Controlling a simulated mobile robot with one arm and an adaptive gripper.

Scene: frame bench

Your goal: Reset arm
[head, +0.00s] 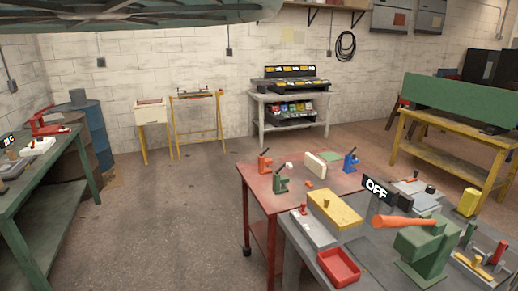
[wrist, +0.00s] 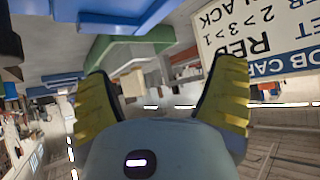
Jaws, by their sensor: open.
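My gripper (wrist: 160,95) shows in the wrist view with its two dark and yellow fingers spread wide apart. It is open, and nothing sits between the fingers. The wrist view looks upside down and out across the room. My gripper and arm cannot be made out in the head view.
A red table (head: 257,184) with small clamps stands at centre right. A grey bench (head: 296,238) with a red tray (head: 338,267), a yellow block (head: 334,209) and a green machine (head: 424,247) is at front right. A green bench (head: 50,172) stands left. The floor (head: 160,220) between is clear.

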